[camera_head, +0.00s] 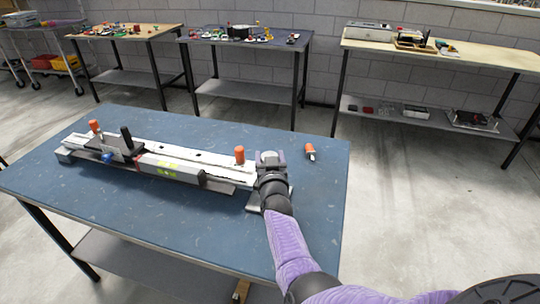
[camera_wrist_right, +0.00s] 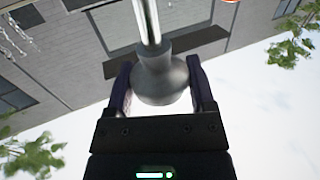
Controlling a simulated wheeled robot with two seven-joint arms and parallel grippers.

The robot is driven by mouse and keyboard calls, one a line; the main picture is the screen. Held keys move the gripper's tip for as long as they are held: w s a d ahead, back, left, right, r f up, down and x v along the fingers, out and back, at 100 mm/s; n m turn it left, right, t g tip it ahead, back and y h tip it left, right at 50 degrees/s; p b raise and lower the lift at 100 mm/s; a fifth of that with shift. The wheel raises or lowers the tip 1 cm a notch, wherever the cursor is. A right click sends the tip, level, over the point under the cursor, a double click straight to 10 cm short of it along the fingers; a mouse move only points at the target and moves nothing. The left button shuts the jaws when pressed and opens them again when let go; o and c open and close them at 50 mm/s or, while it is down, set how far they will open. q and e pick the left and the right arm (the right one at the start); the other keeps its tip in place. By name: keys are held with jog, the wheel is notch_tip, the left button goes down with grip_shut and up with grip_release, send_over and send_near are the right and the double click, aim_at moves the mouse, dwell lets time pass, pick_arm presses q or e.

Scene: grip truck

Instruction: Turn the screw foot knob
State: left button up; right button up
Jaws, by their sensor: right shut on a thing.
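A long grip truck (camera_head: 175,165) lies on the blue table, with a white rail, a grey bar and orange knobs. My right gripper (camera_head: 270,163) is at the right end of the truck, and the arm hides part of that end. In the right wrist view my right gripper (camera_wrist_right: 162,85) is shut on the grey, rounded screw foot knob (camera_wrist_right: 162,80). Its two fingers are on either side of the knob. A shiny metal rod (camera_wrist_right: 148,22) runs up from the knob. My left gripper is not in view.
The blue table (camera_head: 305,220) is clear in front of the truck. A loose orange-handled part (camera_head: 310,152) lies on it to the right of my gripper. Tables with small parts (camera_head: 245,37) stand along the back wall, with open floor between.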

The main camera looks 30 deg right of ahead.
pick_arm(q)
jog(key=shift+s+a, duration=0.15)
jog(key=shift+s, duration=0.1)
pick_arm(e)
jog(key=o, duration=1.2)
pick_arm(q)
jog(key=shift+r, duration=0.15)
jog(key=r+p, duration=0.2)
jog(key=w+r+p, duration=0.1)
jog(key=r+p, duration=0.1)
jog(key=p, duration=0.1)
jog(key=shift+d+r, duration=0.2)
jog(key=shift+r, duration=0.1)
pick_arm(e)
jog(key=v, duration=1)
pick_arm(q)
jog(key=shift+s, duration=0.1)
pick_arm(e)
jog(key=shift+f, duration=0.1)
